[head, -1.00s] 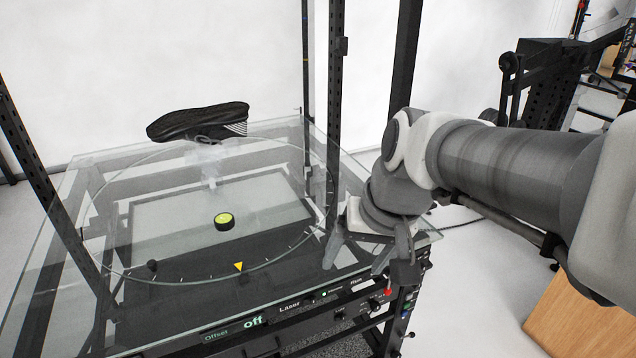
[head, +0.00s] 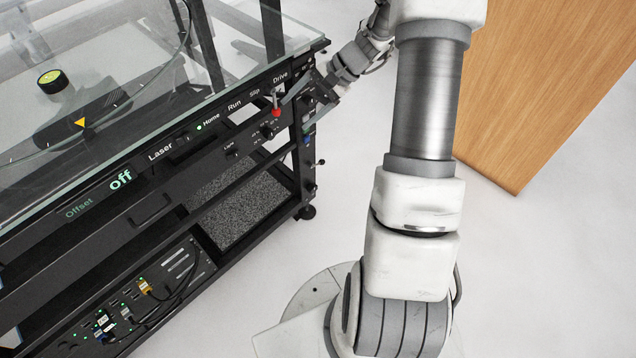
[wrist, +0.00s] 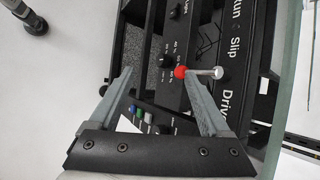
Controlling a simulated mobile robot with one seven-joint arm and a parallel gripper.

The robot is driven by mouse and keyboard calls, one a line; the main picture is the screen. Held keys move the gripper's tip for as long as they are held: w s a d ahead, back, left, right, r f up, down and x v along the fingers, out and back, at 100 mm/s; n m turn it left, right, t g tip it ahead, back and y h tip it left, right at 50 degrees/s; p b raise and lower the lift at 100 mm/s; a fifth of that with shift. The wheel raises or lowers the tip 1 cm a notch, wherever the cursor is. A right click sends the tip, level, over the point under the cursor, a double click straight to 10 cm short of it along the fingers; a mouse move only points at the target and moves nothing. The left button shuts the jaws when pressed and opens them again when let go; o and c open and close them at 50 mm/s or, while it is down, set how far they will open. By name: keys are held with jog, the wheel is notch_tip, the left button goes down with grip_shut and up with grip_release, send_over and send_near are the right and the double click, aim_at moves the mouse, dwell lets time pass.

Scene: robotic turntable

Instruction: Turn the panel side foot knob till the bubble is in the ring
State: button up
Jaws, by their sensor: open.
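The round yellow-green bubble level (head: 51,79) sits in a black housing, at the left of the head view. Its bubble and ring are too small to make out. A dark foot (head: 306,212) stands on the floor under the panel-side corner of the frame. A dark foot-like part also shows at the upper left of the wrist view (wrist: 36,24). My gripper (head: 298,106) is by the right end of the front panel, above the foot and apart from it. In the wrist view my gripper (wrist: 157,76) is open, its fingers spread, with nothing held.
A red-tipped lever (head: 275,112) juts from the panel close to my fingers. It also shows by one fingertip in the wrist view (wrist: 180,72). The glass top's edge (head: 160,135) overhangs the panel. A wooden board (head: 545,80) stands at right. The floor around the foot is clear.

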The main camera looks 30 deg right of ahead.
jog(key=w+d+f+m+t+y, duration=0.15)
jog(key=d+f+m, duration=0.3)
jog(key=f, duration=0.65)
jog(key=m+t+h, duration=0.5)
jog(key=m+t, duration=0.3)
jog(key=m, duration=0.6)
send_over(315, 189)
jog(key=s+d, duration=0.3)
jog(key=s, duration=0.5)
jog(key=s+d, duration=0.3)
jog(key=s, duration=0.5)
notch_tip(315, 189, down, 33)
jog(key=b+x, duration=0.2)
jog(key=x, duration=0.3)
jog(key=b+x, duration=0.2)
jog(key=x, duration=0.4)
jog(key=b+x, duration=0.2)
jog(key=x, duration=0.3)
jog(key=shift+w+a+r, duration=0.1)
jog(key=shift+w+a, duration=0.05)
jog(key=shift+a, duration=0.3)
jog(key=shift+w+a+b, duration=0.15)
jog(key=shift+w+b, duration=0.15)
jog(key=shift+w, duration=0.2)
jog(key=shift+y, duration=0.25)
grip_shut()
